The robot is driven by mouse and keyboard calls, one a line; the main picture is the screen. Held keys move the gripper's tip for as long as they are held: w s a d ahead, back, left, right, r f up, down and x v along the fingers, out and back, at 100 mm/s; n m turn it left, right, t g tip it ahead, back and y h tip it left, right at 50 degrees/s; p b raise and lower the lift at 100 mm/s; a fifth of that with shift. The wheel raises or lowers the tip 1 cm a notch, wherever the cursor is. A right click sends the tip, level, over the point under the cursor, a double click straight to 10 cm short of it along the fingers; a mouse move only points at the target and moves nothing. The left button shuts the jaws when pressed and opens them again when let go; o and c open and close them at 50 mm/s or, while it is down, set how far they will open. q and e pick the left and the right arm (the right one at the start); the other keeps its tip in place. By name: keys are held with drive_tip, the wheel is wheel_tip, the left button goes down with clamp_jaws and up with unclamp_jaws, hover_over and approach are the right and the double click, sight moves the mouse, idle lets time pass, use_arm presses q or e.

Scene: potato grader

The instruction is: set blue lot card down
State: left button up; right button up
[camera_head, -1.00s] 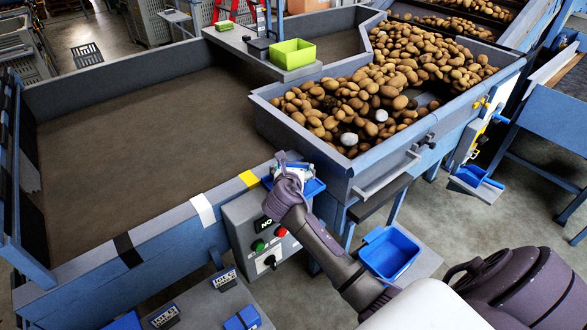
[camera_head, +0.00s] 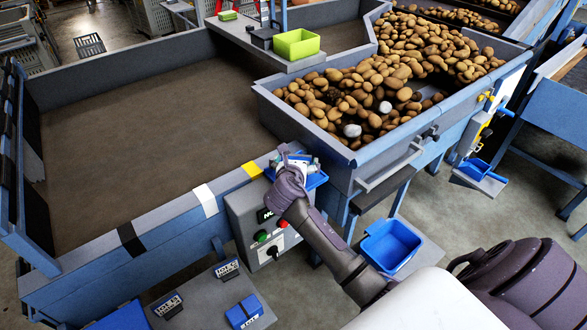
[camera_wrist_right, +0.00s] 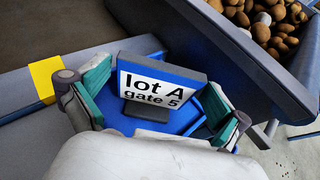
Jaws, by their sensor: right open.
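The blue lot card (camera_wrist_right: 160,82), with a white face reading "lot A gate 5", stands upright on a dark foot in the right wrist view. It is over a small blue tray (camera_wrist_right: 150,58); I cannot tell exactly how its foot rests there. My right gripper (camera_wrist_right: 157,88) is open, with one green-padded finger on each side of the card and visible gaps between. In the head view the right gripper (camera_head: 294,162) is at the blue tray (camera_head: 315,181) on the table's front edge, mostly hiding the card. My left gripper is not in view.
A control box (camera_head: 262,225) with buttons hangs below the tray. The potato bin (camera_head: 345,160) stands right of it. An empty blue bin (camera_head: 391,246) is lower right. The wide grading table (camera_head: 140,130) is bare. A green box (camera_head: 297,44) sits at the back.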

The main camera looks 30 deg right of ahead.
drive_tip(key=v, duration=1.1)
drive_tip(key=shift+b, duration=0.45)
drive_tip(key=shift+s, duration=0.15)
